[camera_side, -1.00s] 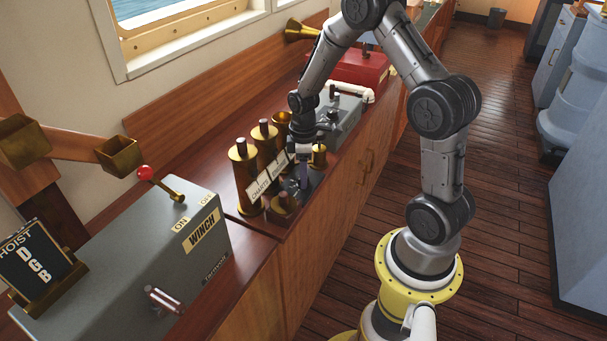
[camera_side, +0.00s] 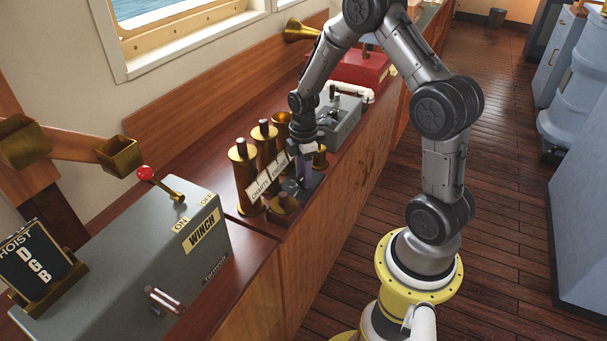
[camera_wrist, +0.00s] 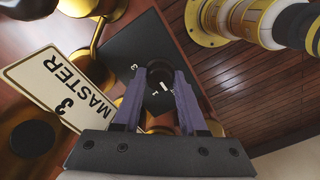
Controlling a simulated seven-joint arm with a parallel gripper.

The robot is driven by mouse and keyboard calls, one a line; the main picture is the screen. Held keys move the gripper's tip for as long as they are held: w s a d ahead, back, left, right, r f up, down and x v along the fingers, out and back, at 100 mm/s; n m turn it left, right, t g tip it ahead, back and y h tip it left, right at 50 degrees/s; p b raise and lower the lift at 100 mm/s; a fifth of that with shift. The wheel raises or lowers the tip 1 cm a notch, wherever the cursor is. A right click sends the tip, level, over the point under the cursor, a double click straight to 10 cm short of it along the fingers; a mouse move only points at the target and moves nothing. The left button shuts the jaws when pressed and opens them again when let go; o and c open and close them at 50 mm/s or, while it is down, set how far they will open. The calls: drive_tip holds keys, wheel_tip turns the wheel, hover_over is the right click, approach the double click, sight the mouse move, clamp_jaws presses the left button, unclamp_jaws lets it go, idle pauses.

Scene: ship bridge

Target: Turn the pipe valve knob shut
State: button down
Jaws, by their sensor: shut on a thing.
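In the wrist view, a dark round knob (camera_wrist: 160,72) sits between the tips of my gripper (camera_wrist: 159,82) and above a black plate (camera_wrist: 136,48) marked with small numerals. My gripper is shut on this knob. In the side view, my gripper (camera_side: 303,182) reaches down onto the counter's front edge. The fingers and wrist hide most of the knob there. I cannot tell the knob's angle or whether it is the pipe valve's.
A white MASTER 3 label (camera_wrist: 64,88) and brass fittings stand close to my fingers. Tall brass cylinders (camera_side: 246,180) crowd the left side. The grey winch box (camera_side: 130,255) is in the foreground. A white pipe (camera_side: 356,92) and red box (camera_side: 357,68) lie farther back.

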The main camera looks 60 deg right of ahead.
drive_tip(key=shift+r, duration=0.1)
drive_tip(key=shift+c, duration=2.2)
unclamp_jaws()
wheel_tip(320, 180, up, 14)
